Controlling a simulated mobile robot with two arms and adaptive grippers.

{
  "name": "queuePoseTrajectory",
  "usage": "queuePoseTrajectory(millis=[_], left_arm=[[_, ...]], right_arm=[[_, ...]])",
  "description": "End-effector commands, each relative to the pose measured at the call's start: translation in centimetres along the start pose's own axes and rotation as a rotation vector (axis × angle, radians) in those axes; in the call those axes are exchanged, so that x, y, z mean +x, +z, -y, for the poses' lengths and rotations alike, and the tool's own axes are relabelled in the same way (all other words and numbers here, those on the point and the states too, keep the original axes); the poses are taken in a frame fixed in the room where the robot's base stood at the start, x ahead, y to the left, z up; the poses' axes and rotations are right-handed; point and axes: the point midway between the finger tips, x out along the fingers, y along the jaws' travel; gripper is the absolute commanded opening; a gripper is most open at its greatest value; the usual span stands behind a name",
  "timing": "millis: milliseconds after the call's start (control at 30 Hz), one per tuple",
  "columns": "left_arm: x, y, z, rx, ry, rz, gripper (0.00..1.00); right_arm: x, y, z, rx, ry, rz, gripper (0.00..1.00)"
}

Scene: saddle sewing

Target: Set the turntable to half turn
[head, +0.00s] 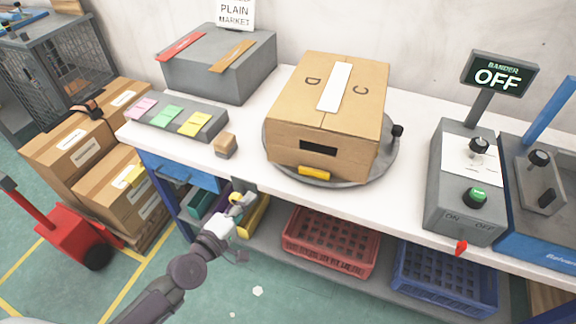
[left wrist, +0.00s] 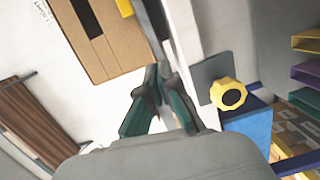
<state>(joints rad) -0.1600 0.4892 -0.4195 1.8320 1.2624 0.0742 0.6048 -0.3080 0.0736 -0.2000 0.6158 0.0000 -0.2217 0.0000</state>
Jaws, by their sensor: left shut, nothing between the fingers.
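The turntable (head: 384,161) is a grey disc on the white bench, with a yellow tab (head: 314,171) at its front edge. A cardboard box (head: 328,105) sits on it, with a dark slot facing front and the letters D and C on top. A yellow knob (head: 236,198) is on a grey plate at the bench front; it also shows in the left wrist view (left wrist: 229,95). My left gripper (head: 240,212) is shut and empty close to this knob. In the left wrist view its fingertips (left wrist: 160,76) are left of the knob, apart from it. My right gripper is out of view.
A small cardboard block (head: 225,145) and a grey tray with coloured notes (head: 177,117) are on the bench left of the turntable. A grey control box (head: 462,190) stands right, under a sign reading OFF (head: 497,77). Red (head: 330,243) and blue crates (head: 445,280) are below.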

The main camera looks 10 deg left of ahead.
Motion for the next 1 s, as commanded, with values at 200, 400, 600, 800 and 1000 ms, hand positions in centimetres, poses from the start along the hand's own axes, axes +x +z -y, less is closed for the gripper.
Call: queuePoseTrajectory(millis=[200, 400, 600, 800, 1000], left_arm=[[1.0, 0.5, -3.4, -0.082, 0.056, 0.017, 0.00], [4.6, 0.6, -3.6, -0.080, 0.056, 0.016, 0.00], [9.0, 0.6, -3.6, -0.079, 0.055, 0.016, 0.00], [10.5, 2.9, -4.1, -0.079, 0.052, 0.018, 0.00], [10.9, 4.3, -4.0, -0.077, 0.052, 0.017, 0.00]], right_arm=[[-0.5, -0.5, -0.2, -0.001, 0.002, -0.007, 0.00], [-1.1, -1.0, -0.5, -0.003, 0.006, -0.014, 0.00], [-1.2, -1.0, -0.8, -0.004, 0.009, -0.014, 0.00], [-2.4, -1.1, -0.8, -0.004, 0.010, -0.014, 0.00], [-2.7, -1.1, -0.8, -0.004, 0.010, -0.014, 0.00]])
